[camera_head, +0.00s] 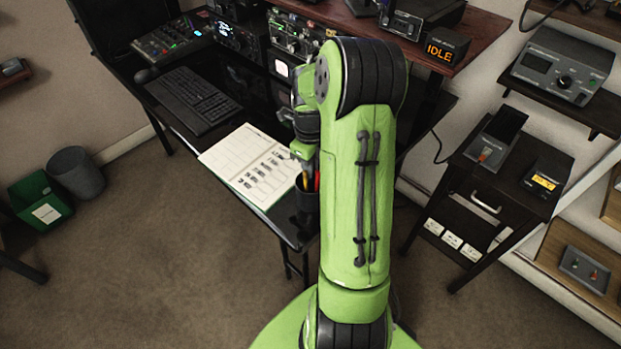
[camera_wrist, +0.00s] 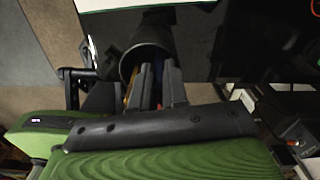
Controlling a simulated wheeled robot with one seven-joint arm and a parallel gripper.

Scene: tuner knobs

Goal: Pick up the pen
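A dark pen cup (camera_head: 307,202) stands at the front of the desk beside the open notebook, partly hidden by my arm. A yellow writing tool (camera_head: 305,181) and a red one (camera_head: 317,180) stick up from it; I cannot tell which is the pen. In the wrist view the cup (camera_wrist: 150,45) opens toward the camera, with a blurred yellowish tool (camera_wrist: 130,92) at its mouth. The grey fingers of my gripper (camera_wrist: 160,85) are close together at the cup's mouth. Whether they touch or hold anything is unclear. In the head view my arm hides most of the gripper.
An open notebook (camera_head: 255,165) and a black keyboard (camera_head: 193,98) lie on the desk. Radio equipment (camera_head: 297,35) stands at the back. A dark side cabinet (camera_head: 490,190) is on the right; a green bin (camera_head: 42,200) is at the left. The carpet in front is clear.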

